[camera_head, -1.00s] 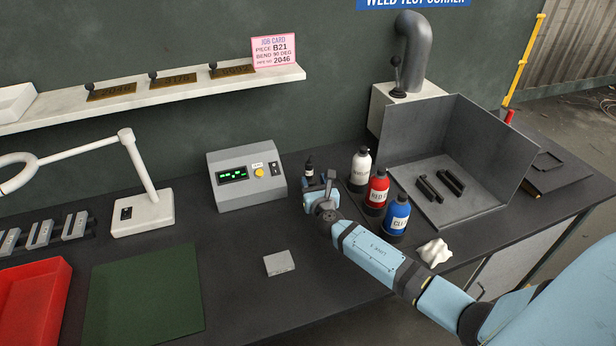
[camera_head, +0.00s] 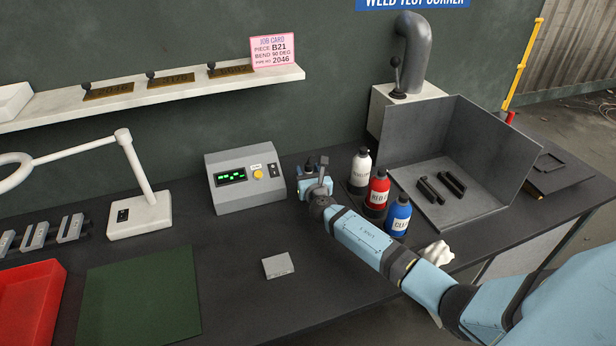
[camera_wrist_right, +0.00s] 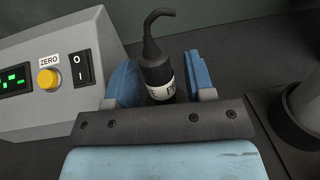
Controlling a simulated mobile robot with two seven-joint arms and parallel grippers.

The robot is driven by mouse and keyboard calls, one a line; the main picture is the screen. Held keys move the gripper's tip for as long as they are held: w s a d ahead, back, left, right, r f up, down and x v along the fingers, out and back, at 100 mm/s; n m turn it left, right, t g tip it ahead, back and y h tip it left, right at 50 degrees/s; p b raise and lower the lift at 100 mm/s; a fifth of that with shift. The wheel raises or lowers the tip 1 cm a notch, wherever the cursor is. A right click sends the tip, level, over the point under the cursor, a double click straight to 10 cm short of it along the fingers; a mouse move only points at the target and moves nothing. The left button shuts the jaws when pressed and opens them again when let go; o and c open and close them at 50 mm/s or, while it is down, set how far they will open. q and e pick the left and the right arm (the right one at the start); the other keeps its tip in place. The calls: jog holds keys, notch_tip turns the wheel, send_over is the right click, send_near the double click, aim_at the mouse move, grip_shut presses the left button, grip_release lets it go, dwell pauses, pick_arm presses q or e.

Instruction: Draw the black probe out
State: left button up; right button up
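The black probe (camera_wrist_right: 157,72) stands upright in the right wrist view, with a white lettered band low on its body and a bent black cable at its top. My right gripper (camera_wrist_right: 161,83) is open, with one blue finger on each side of the probe. A gap shows between the probe and the right-hand finger; on the left side I cannot tell whether they touch. The probe's lower end is hidden behind the gripper's body. In the head view my right gripper (camera_head: 315,180) is beside the grey meter box (camera_head: 235,160) and largely hides the probe. My left gripper is not in view.
White, red (camera_head: 376,190) and blue (camera_head: 398,215) bottles stand close to the right of my right gripper. A grey metal tray with walls (camera_head: 470,205) holds black pieces behind them. A grey block (camera_head: 278,265) lies in front on the bench. A green mat (camera_head: 145,300) lies at left.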

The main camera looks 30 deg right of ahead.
aim_at(308, 164)
jog(key=c, duration=0.9)
jog(key=shift+o, duration=0.2)
jog(key=shift+r+p, duration=2.65)
jog(key=shift+r, duration=0.1)
jog(key=shift+r+p, duration=0.95)
jog(key=shift+r, duration=0.05)
